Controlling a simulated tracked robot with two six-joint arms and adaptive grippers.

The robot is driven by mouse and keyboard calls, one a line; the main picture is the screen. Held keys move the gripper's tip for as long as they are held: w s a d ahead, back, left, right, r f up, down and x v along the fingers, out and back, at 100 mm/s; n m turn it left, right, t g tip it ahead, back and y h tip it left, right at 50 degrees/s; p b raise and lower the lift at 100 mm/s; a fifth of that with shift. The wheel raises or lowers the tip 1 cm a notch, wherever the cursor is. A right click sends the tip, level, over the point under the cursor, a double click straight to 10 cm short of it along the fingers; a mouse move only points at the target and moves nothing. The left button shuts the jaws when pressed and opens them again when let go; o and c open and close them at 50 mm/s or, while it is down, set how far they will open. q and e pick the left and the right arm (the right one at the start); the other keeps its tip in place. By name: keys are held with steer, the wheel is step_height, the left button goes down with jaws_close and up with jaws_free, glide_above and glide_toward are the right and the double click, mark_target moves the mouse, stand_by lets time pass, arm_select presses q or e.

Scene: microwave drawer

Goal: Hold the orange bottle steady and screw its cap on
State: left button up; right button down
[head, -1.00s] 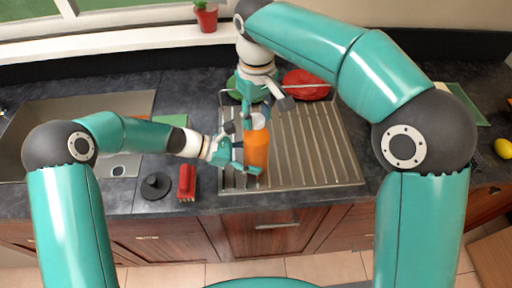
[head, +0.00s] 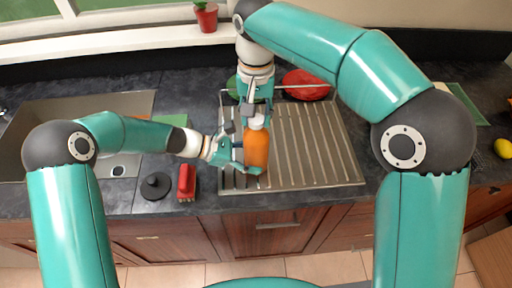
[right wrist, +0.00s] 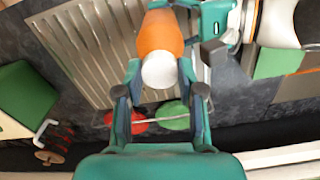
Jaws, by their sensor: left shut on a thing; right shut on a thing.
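The orange bottle (head: 256,148) stands upright on the ribbed drainboard, its white cap (head: 257,121) at its top. My left gripper (head: 250,166) is shut on the bottle's body from the left. My right gripper (head: 257,117) comes from above and behind and is shut on the cap. In the right wrist view the white cap (right wrist: 159,70) sits between my right fingers (right wrist: 160,76), with the orange bottle (right wrist: 160,34) beyond it. Part of my left gripper (right wrist: 210,22) shows beside the bottle. The thread under the cap is hidden.
The metal drainboard (head: 325,150) is clear to the right. A red plate (head: 306,85) and a green plate (head: 234,88) stand behind. A red brush (head: 186,182) and a black stopper (head: 155,185) lie left, near the sink (head: 70,112). A lemon (head: 503,148) is far right.

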steer(key=m, duration=0.5)
steer(key=shift+s+a, duration=0.1)
steer(key=m, duration=0.5)
steer(key=c, duration=0.8)
jaws_free()
